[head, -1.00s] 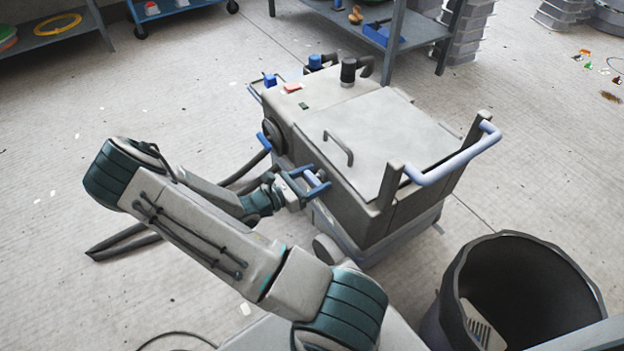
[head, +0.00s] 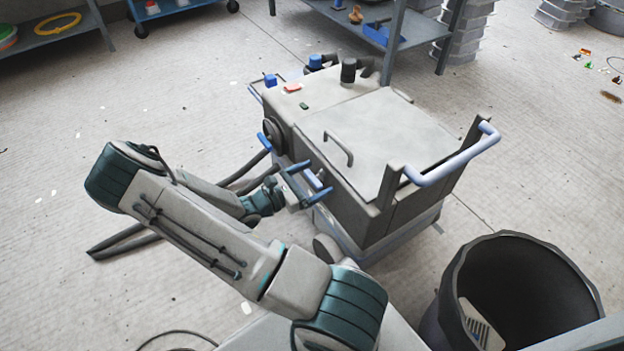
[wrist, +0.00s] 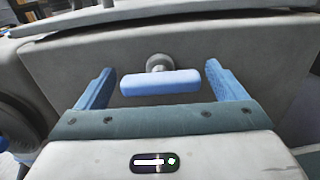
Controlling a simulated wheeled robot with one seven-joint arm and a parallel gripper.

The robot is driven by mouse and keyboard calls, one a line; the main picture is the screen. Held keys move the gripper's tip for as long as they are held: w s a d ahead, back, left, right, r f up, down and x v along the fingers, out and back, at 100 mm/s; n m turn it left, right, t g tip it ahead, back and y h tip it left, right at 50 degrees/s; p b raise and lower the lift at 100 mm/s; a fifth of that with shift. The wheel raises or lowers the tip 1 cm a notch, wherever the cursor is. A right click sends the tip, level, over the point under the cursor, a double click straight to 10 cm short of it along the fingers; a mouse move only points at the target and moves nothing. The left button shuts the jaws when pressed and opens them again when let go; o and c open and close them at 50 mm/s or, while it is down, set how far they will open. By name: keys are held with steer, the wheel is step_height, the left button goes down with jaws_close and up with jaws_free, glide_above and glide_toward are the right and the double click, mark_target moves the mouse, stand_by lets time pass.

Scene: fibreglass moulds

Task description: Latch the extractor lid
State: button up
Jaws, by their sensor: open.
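The extractor (head: 352,204) is a grey box on a wheeled base in the middle of the head view. Its pale lid (head: 375,135) with a dark bar handle lies down on top; a fine gap cannot be judged. The latch (wrist: 160,84) is a light blue bar on a round grey pivot on the side wall, lying level in the wrist view. It also shows in the head view (head: 313,179). My gripper (wrist: 160,82) is open, its blue fingers to the left and right of the latch bar, apart from both its ends.
A blue push handle (head: 455,158) sticks out at the extractor's right end. A dark bin (head: 520,295) stands at the lower right. A hose (head: 245,178) runs from the left end across the floor. Shelving (head: 395,35) stands behind.

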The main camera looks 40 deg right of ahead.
steer(key=a+p, duration=0.3)
steer(key=a, duration=1)
steer(key=shift+w+a, duration=0.4)
steer(key=s+a+r+m+t+y+p, duration=0.1)
steer(key=s+r+m+y+p, duration=0.3)
steer(key=r+p, duration=0.6)
steer(key=s+a+r+m+t+y+p, duration=0.1)
steer(key=s+a+r+m+y+p, duration=0.2)
steer(key=r, duration=2.6)
steer(key=s+a+r+m+t+y+p, duration=0.1)
steer(key=s+a+r+m+y+p, duration=0.2)
steer(key=r+m+y+p, duration=0.7)
step_height(320, 180, up, 10)
steer(key=s+y+p, duration=0.1)
steer(key=s+p, duration=0.1)
steer(key=p, duration=0.6)
steer(key=shift+s+f+t, duration=0.2)
steer(key=shift+s+t, duration=0.15)
steer(key=shift+t, duration=0.05)
